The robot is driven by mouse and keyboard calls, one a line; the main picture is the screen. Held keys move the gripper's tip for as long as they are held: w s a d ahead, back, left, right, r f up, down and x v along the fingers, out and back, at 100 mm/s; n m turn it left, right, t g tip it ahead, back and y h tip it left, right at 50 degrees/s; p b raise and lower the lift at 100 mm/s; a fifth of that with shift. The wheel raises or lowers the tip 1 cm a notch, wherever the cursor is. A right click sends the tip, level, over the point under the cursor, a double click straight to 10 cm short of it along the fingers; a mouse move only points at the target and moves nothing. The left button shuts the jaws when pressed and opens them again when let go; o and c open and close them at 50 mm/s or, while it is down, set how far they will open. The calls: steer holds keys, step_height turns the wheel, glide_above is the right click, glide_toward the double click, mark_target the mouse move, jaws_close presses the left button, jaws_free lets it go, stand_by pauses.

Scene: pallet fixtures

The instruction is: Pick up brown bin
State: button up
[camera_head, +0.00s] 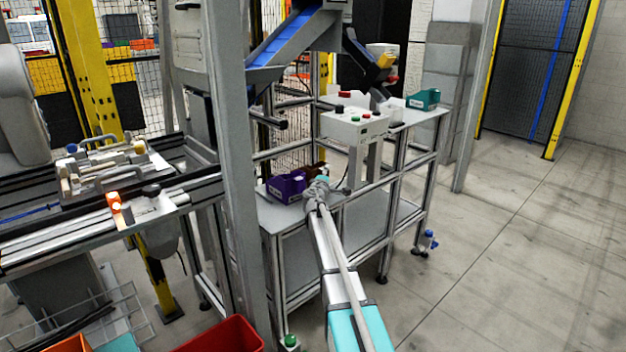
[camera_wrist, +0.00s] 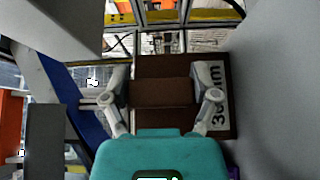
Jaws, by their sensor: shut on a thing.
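The brown bin (camera_wrist: 182,66) fills the middle of the wrist view, between the two fingers of my gripper (camera_wrist: 162,92).
The purple bin (camera_head: 286,188) stands just left of my gripper on the stand's lower shelf (camera_head: 285,217). A control box (camera_head: 354,127) and a teal bin (camera_head: 423,98) are above. A grey post (camera_head: 232,180) rises left. The floor at right is clear.

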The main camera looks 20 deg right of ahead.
steer(key=shift+r, duration=0.15)
step_height(320, 180, up, 10)
steer(key=p, duration=1)
stand_by(1.0)
steer(key=shift+r+p, duration=2.4)
steer(key=shift+p, duration=0.15)
step_height(320, 180, up, 18)
steer(key=p, duration=1.7)
steer(key=shift+f+p, duration=0.15)
steer(key=shift+p, duration=0.25)
